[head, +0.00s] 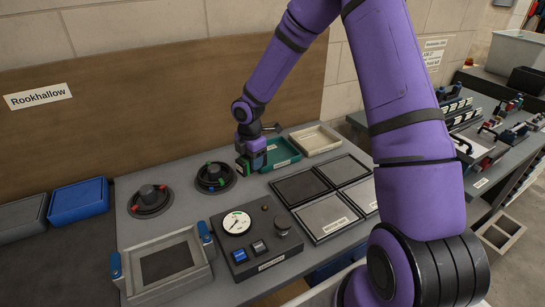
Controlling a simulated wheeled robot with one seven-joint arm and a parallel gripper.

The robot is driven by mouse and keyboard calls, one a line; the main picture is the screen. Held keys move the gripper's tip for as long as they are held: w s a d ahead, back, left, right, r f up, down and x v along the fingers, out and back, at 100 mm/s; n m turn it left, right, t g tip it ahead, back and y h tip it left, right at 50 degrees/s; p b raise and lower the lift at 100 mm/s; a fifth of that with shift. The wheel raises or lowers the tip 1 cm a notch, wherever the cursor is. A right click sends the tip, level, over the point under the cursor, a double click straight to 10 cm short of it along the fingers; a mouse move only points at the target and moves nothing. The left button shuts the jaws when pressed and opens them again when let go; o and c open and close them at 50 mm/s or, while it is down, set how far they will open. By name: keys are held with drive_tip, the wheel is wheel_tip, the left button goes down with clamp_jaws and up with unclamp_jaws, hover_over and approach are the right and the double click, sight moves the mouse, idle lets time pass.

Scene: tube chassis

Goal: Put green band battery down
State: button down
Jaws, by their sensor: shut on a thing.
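My gripper (246,163) is at the lower end of my purple arm, low over the bench just right of a round dark holder (214,178). It is shut on a small dark thing with a green patch, the green band battery (243,164). The battery is mostly hidden by the gripper and very small here. I cannot tell whether its bottom touches the bench.
A second round holder (150,199) stands left. A teal tray (283,152) and cream tray (316,139) lie behind. Dark square pads (325,214) lie right. A gauge box (260,240) and a clamp-sided frame (163,262) stand in front. Blue (78,199) and grey bins are far left.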

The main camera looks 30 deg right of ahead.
drive_tip(key=n, duration=0.5)
drive_tip(key=shift+a+n, duration=0.3)
drive_tip(key=shift+a, duration=0.05)
drive_tip(key=n, duration=0.4)
drive_tip(key=shift+a+f+n, duration=0.1)
drive_tip(key=shift+a+n, duration=0.15)
drive_tip(key=shift+n, duration=0.15)
hover_over(274, 158)
drive_tip(key=shift+s+a+f, duration=0.1)
drive_tip(key=shift+a+f, duration=0.25)
drive_tip(key=shift+f, duration=0.35)
drive_tip(key=shift+w+d+f, duration=0.1)
drive_tip(key=shift+d+f, duration=0.15)
drive_tip(key=shift+f, duration=0.65)
drive_tip(key=shift+w+d+f, duration=0.1)
drive_tip(key=shift+d+f, duration=0.1)
drive_tip(key=shift+f, duration=0.7)
drive_tip(key=shift+f, duration=0.15)
drive_tip(key=c, duration=0.5)
unclamp_jaws()
